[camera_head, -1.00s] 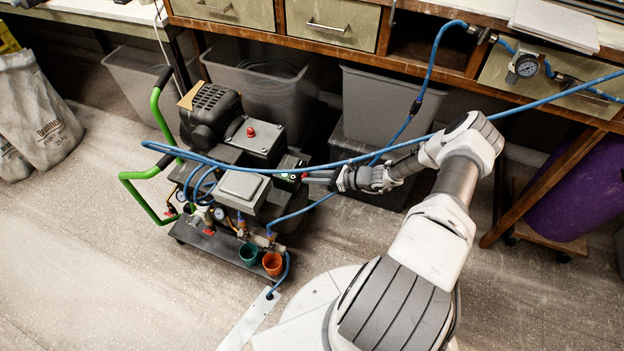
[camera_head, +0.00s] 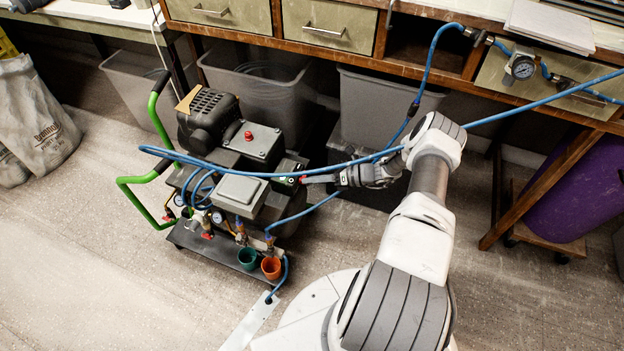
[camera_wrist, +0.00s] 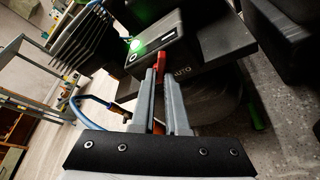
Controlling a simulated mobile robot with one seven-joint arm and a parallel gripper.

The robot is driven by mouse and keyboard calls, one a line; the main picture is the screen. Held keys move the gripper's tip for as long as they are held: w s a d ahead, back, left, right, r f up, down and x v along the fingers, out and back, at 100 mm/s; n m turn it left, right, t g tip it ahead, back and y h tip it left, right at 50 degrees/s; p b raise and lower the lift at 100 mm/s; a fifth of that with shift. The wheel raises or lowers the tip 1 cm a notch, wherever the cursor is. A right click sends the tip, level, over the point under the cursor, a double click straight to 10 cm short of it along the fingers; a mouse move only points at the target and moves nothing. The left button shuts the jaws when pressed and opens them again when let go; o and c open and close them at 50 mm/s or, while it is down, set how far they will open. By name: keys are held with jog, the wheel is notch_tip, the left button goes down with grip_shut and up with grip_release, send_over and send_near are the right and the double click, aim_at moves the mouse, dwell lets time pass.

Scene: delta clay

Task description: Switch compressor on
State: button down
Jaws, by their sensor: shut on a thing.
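The compressor (camera_head: 243,190) stands on the floor left of my arm, with green handles, a black motor and a grey box on top. On its right side is a black switch box (camera_wrist: 165,45) with the word AUTO and a glowing green light (camera_wrist: 135,45). The light also shows small in the head view (camera_head: 290,180). A red lever (camera_wrist: 160,61) sticks out of the box between my fingertips. My gripper (camera_wrist: 159,88) is shut on the red lever. In the head view my gripper (camera_head: 313,179) reaches the box from the right.
A blue hose (camera_head: 340,164) crosses over the compressor and close to my wrist. Green and orange cups (camera_head: 271,267) stand at the compressor's front edge. Grey bins (camera_head: 380,105) and a workbench (camera_head: 330,45) are behind. Floor at the left front is clear.

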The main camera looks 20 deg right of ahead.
jog(key=shift+w+a, duration=0.2)
jog(key=shift+a, duration=0.1)
jog(key=c, duration=0.9)
grip_release()
jog(key=shift+a, duration=0.1)
jog(key=shift+s+a, duration=0.1)
jog(key=shift+d, duration=0.25)
jog(key=p+v, duration=0.2)
jog(key=v, duration=1.5)
jog(key=shift+d+p, duration=0.15)
jog(key=shift+p, duration=0.2)
